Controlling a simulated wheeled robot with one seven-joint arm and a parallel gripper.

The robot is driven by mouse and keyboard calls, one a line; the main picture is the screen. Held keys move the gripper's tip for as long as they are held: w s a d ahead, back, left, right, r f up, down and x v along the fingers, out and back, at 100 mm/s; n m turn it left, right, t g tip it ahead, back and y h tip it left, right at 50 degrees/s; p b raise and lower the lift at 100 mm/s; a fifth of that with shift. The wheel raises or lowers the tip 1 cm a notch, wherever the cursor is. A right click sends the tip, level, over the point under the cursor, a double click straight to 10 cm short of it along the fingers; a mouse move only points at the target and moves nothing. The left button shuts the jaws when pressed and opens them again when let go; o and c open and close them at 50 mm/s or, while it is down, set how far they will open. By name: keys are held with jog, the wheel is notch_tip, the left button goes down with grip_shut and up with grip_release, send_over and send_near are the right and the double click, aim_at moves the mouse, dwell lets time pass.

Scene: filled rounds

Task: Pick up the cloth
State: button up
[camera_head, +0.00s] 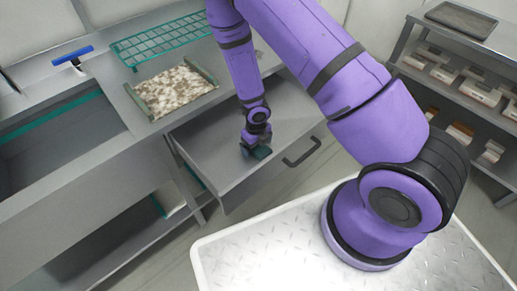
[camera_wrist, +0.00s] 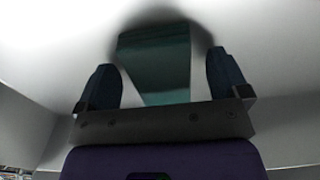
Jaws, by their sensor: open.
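The teal cloth (camera_wrist: 155,48) lies on the pale floor of the open drawer (camera_head: 215,160). In the wrist view it sits between the two dark fingers of my gripper (camera_wrist: 163,75), with a gap on each side. Its lower part narrows behind the grey gripper plate. In the head view my gripper (camera_head: 256,146) points down into the drawer, and a small dark teal patch of the cloth (camera_head: 263,153) shows beside the fingers. My gripper is open. Whether the fingertips touch the drawer floor I cannot tell.
The drawer has a dark handle (camera_head: 302,152) at its front. On the counter above are a speckled tray (camera_head: 175,92), a green wire rack (camera_head: 160,42) and a blue-handled squeegee (camera_head: 72,55). A sink basin (camera_head: 60,140) is at left. Shelves with boxes (camera_head: 445,72) stand at right.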

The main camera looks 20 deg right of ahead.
jog(key=c, duration=1)
jog(key=shift+r, duration=0.1)
notch_tip(320, 180, up, 4)
jog(key=shift+w+r, duration=0.1)
jog(key=shift+r, duration=2.75)
